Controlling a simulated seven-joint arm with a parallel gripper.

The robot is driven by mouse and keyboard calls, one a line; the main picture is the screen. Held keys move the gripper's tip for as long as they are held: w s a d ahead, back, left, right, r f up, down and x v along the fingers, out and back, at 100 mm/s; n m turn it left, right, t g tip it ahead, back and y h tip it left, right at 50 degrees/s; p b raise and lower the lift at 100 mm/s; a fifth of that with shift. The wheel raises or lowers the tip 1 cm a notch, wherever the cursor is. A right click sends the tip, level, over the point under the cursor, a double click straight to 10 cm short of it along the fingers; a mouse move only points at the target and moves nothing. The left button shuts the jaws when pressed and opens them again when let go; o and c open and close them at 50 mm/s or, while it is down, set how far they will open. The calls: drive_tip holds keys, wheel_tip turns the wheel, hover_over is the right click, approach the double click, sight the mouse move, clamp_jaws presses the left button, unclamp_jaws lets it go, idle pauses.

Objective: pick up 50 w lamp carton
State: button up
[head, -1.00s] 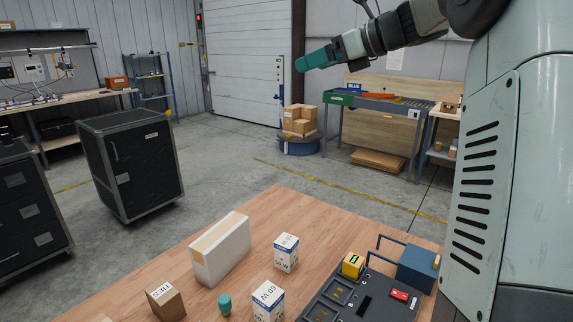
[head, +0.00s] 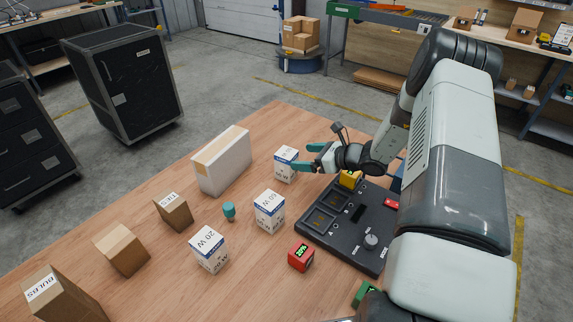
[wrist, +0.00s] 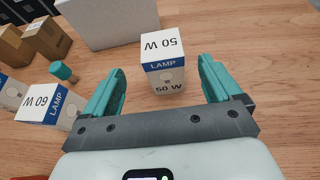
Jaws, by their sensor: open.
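The 50 w lamp carton (head: 286,164) is a small white and blue box standing upright on the wooden table. In the wrist view the same carton (wrist: 163,62) shows "50 W" and "LAMP" and stands ahead of the fingertips, roughly centred between them. My gripper (head: 309,157) has teal fingers and reaches in from the right, close beside the carton. In the wrist view my gripper (wrist: 162,75) is open, with nothing held between its fingers.
A 60 W carton (head: 269,211) and a 20 W carton (head: 209,249) stand nearer. A long white box (head: 222,162) is left of the lamp carton. A teal-topped object (head: 229,211), a dark panel (head: 335,240) and brown boxes (head: 121,250) share the table.

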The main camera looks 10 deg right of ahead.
sight(282, 155)
drive_tip(key=x, duration=1)
drive_tip(key=shift+d, duration=0.15)
drive_tip(key=c, duration=1.1)
